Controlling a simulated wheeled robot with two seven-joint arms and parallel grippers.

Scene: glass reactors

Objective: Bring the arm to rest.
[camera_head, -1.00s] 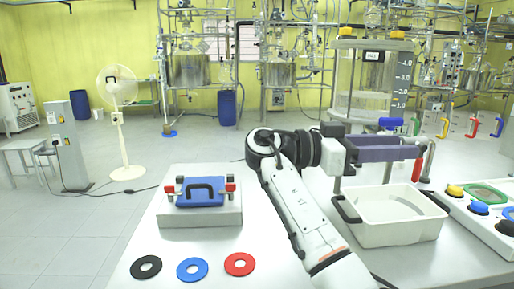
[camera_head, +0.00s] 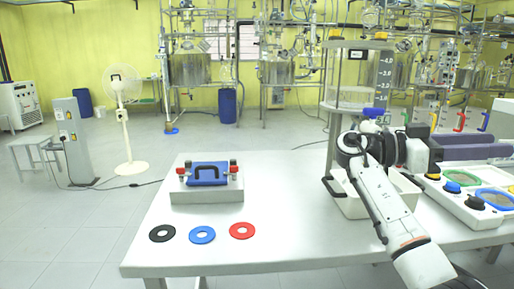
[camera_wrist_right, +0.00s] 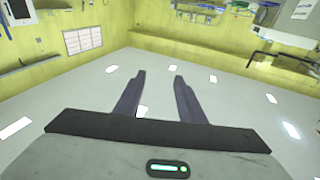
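My right arm (camera_head: 385,195) reaches up from the bottom right in the head view. Its gripper (camera_head: 475,147) points to the right, above the tray with coloured knobs, and runs close to the picture's right edge. In the right wrist view the two dark purple fingers (camera_wrist_right: 159,76) stand apart with nothing between them. My left arm and gripper are not in view.
A white bin (camera_head: 347,207) stands partly behind my right arm, below a clear tank (camera_head: 353,72). The knob tray (camera_head: 465,213) is at right. A blue-handled block (camera_head: 207,195) and black (camera_head: 162,227), blue (camera_head: 192,236) and red (camera_head: 232,232) rings occupy the table's left (camera_head: 285,240).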

